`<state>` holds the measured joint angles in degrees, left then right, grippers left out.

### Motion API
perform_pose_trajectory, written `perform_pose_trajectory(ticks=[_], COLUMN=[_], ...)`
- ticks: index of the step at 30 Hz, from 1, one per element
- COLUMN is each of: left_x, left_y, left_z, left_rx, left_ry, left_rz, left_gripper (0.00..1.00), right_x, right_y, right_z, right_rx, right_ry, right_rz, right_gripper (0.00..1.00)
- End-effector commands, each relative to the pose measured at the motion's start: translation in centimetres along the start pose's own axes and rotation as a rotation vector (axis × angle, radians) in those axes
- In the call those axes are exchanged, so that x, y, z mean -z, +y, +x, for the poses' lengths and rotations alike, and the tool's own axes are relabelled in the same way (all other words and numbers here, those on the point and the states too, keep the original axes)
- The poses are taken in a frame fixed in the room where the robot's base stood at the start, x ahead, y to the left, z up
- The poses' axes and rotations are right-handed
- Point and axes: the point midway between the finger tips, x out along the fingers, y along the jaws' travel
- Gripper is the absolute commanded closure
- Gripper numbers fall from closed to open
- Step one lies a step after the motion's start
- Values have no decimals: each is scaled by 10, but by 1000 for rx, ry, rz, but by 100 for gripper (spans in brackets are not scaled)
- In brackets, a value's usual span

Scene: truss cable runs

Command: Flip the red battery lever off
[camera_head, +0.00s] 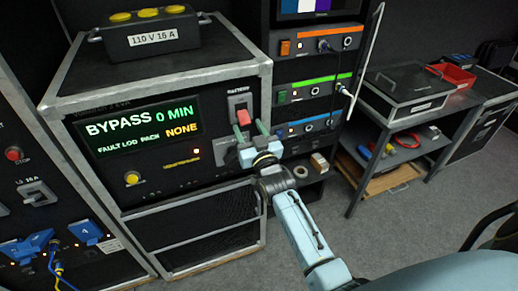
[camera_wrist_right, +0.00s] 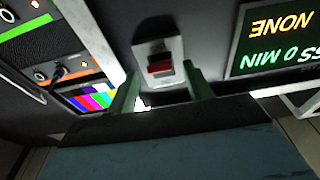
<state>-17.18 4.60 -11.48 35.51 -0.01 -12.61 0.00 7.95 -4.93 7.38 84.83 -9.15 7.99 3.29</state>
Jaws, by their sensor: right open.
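The red battery lever (camera_head: 243,117) sits on a pale switch plate (camera_head: 239,100) at the right of the UPS front panel, under a small label. In the right wrist view the lever (camera_wrist_right: 160,68) shows as a red block on its pale plate (camera_wrist_right: 158,48). My right gripper (camera_head: 251,130) is open in front of the panel. Its two green fingers stand to either side of the lever in the right wrist view (camera_wrist_right: 162,88), with nothing held. I cannot tell whether a finger touches the lever. My left gripper is not in view.
A rack with orange, green and blue modules (camera_head: 315,85) stands close to the right. A 110 V 16 A box (camera_head: 150,38) lies on top. A side table (camera_head: 440,112) is farther right; grey floor lies between.

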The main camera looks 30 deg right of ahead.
Motion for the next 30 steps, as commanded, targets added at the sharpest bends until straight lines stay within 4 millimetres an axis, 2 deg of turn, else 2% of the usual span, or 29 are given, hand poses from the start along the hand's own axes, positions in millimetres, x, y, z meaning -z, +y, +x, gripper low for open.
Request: perform_pose_trajectory(ticks=[9,15,21,30], left_x=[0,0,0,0], left_y=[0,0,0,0], left_z=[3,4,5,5], left_rx=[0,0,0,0], left_ry=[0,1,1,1], left_rz=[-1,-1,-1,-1], left_gripper=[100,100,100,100], right_x=[-2,-1,0,0], right_y=[0,0,0,0], right_z=[-70,-101,-113,-114], right_rx=[0,0,0,0], right_ry=[-4,-2,-1,-1], right_rz=[2,2,1,1], right_gripper=[49,49,49,49])
